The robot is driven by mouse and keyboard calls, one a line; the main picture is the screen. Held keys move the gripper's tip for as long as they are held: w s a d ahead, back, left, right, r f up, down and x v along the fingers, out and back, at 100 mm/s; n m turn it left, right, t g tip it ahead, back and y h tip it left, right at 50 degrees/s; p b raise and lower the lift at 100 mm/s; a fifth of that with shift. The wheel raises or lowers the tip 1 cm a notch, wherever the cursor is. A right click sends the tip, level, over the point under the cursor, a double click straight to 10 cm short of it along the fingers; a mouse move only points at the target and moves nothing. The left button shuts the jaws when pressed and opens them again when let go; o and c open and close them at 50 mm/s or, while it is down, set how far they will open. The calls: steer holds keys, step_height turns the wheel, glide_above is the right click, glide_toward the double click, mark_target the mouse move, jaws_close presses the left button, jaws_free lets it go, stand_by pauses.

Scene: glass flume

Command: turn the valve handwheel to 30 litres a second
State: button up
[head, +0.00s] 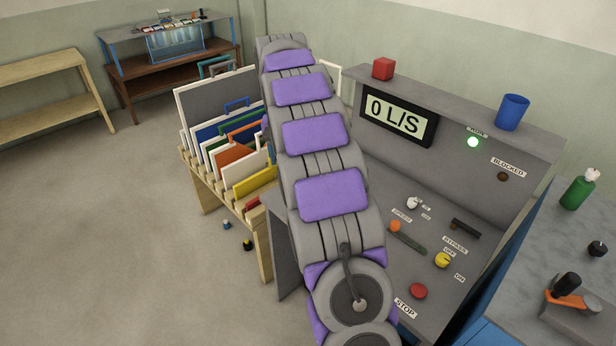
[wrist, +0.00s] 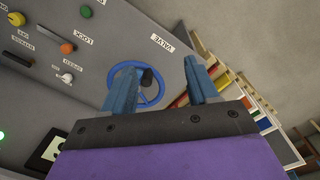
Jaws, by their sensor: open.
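The valve handwheel (wrist: 151,98) is a blue ring with a dark knob, on the grey panel under a VALVE label (wrist: 163,43) in the wrist view. In the head view my arm hides it. My gripper (wrist: 157,70) shows two blue fingers, spread apart and empty, with the wheel seen between and behind them, closer to the left finger. I cannot tell whether a finger touches the wheel. The display (head: 396,116) on the console reads 0 L/S.
The console (head: 455,185) also carries a red STOP button (head: 418,291), a yellow knob (head: 442,260) and an orange-tipped slider (head: 395,226). A green lamp (head: 473,142) is lit. A red cube (head: 383,69) and blue cup (head: 512,112) stand on top. A rack of boards (head: 262,238) stands left.

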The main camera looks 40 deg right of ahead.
steer(key=w+d+f+m+p, duration=0.1)
steer(key=w+d, duration=0.1)
steer(key=d, duration=0.5)
steer(key=w+d+f+m+p, duration=0.1)
steer(key=w+d+f+p, duration=0.1)
steer(key=d, duration=0.4)
steer(key=shift+t, duration=0.3)
steer(key=f, duration=0.5)
steer(key=f+b, duration=0.1)
steer(key=f, duration=0.9)
steer(key=shift+w+a+f+b, duration=0.2)
steer(key=shift+w+a+b, duration=0.15)
steer(key=shift+a+b, duration=0.05)
steer(key=d+f, duration=0.2)
steer(key=shift+d+f, duration=0.25)
steer(key=shift+d, duration=0.1)
steer(key=shift+a+r, duration=0.1)
steer(key=shift+a, duration=0.4)
steer(key=shift+a+r, duration=0.2)
steer(key=shift+a, duration=0.45)
steer(key=shift+c, duration=1.2)
steer(key=shift+w, duration=0.1)
steer(key=c, duration=0.3)
steer(key=shift+d, duration=0.5)
steer(key=c, duration=0.3)
jaws_close()
